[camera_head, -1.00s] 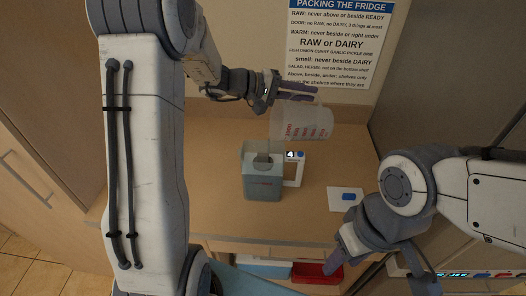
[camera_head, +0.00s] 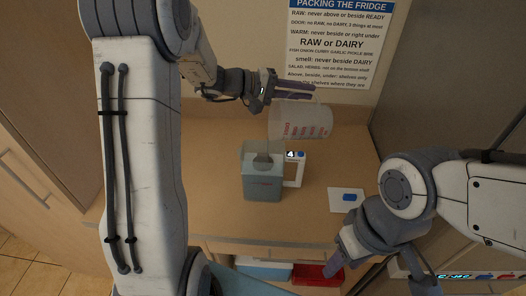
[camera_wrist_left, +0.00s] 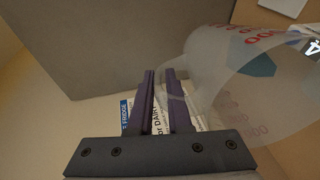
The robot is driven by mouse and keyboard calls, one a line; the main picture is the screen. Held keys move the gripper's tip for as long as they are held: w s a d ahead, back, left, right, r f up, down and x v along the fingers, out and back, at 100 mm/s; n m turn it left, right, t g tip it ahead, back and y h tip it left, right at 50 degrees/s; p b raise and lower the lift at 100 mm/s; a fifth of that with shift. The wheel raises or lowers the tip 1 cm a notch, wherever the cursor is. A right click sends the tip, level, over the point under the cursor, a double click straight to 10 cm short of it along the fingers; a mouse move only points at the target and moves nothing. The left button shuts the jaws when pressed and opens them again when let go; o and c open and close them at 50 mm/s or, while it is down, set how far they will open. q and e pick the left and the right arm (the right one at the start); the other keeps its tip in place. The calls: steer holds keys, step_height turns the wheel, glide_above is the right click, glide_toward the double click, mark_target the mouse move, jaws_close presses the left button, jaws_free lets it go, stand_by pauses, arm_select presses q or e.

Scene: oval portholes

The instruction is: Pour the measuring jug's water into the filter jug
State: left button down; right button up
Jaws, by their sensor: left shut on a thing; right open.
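The measuring jug (camera_head: 303,121) is clear with red markings. My left gripper (camera_head: 290,90) is shut on it and holds it above the counter, behind and to the right of the filter jug; the jug is tilted. In the left wrist view the jug (camera_wrist_left: 235,75) fills the right side, with the purple fingers (camera_wrist_left: 163,100) at its handle. I cannot make out the water in it. The filter jug (camera_head: 263,186) is blue-grey with a clear upper part and stands upright on the counter. My right gripper (camera_head: 334,266) is open and empty, low at the front right.
A white card with a blue mark (camera_head: 346,200) lies to the right on the counter (camera_head: 215,190). Blue and red bins (camera_head: 318,273) sit below the front edge. A poster (camera_head: 335,45) hangs behind.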

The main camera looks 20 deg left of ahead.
arm_select(q)
steer(key=shift+s+a+r+h+b, duration=0.3)
steer(key=shift+a+h+b, duration=0.25)
steer(key=shift+b, duration=0.7)
stand_by(0.4)
